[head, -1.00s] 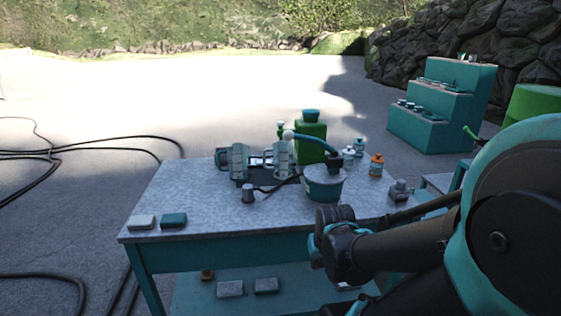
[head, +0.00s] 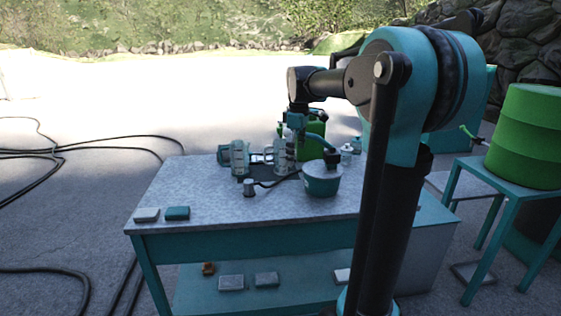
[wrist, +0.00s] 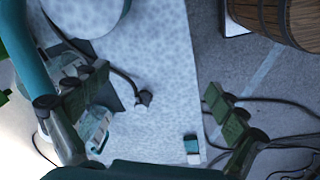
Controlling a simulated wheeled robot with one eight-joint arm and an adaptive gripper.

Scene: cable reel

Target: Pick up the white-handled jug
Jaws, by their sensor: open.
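Two clear jugs with teal parts stand side by side at the back of the table (head: 190,195). The right jug (head: 283,158) shows a pale handle on its left side; the left jug (head: 238,157) is close by. Which one has the white handle is hard to tell at this size.
A teal-and-white pot (head: 321,182) stands right of the jugs, with a dark hose beside it.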

